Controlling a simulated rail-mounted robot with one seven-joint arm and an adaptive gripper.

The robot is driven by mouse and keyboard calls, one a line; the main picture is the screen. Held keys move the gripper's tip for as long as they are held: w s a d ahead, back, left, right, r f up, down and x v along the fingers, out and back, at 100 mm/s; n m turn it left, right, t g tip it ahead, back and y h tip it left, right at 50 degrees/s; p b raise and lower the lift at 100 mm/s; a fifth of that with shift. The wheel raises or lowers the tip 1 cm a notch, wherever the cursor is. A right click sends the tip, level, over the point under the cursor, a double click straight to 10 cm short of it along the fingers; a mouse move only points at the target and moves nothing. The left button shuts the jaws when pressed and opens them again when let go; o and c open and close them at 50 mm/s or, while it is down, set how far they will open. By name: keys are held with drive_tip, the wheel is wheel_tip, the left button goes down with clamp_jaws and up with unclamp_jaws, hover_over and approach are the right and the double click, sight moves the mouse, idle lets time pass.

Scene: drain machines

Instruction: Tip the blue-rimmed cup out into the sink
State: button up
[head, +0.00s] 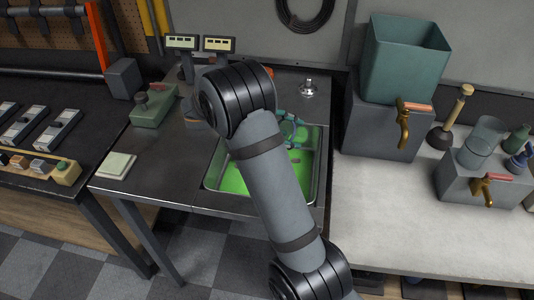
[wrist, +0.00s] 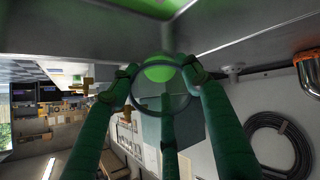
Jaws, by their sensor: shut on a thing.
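The sink (head: 322,170) is set into the dark metal counter, and its inside shows bright green. I cannot tell whether the green is liquid or the basin's colour. My gripper (head: 289,127) is over the sink's far part, partly hidden behind my arm. In the wrist view, my gripper's green fingers (wrist: 157,84) are closed around a clear round cup (wrist: 150,104), with bright green showing at it. The wrist view is turned strongly over, so the gripper is tilted.
A chrome fitting (head: 308,88) stands behind the sink. To the right are a grey tank (head: 382,125) with a brass tap, a teal bin (head: 405,60), a plunger (head: 452,120) and a glass vessel (head: 482,140). A green control box (head: 152,107) and pale pad (head: 116,165) sit left.

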drive_tip(key=shift+s+a+r+t+h+b, duration=0.15)
drive_tip(key=shift+r+t+h+b, duration=0.2)
drive_tip(key=shift+h+b, duration=0.65)
drive_tip(key=shift+w+a+r+t+h+b, duration=0.15)
drive_tip(key=shift+t+h+b, duration=0.35)
drive_tip(key=shift+b, duration=0.95)
idle(2.6)
drive_tip(key=shift+s+a+r+t+h+b, duration=0.15)
drive_tip(key=shift+s+a+t+h+b, duration=0.25)
drive_tip(key=shift+a+h, duration=0.2)
idle(1.1)
drive_tip(key=shift+s+a, duration=0.15)
drive_tip(key=shift+a, duration=0.1)
drive_tip(key=shift+r+h, duration=0.1)
drive_tip(key=shift+h, duration=0.3)
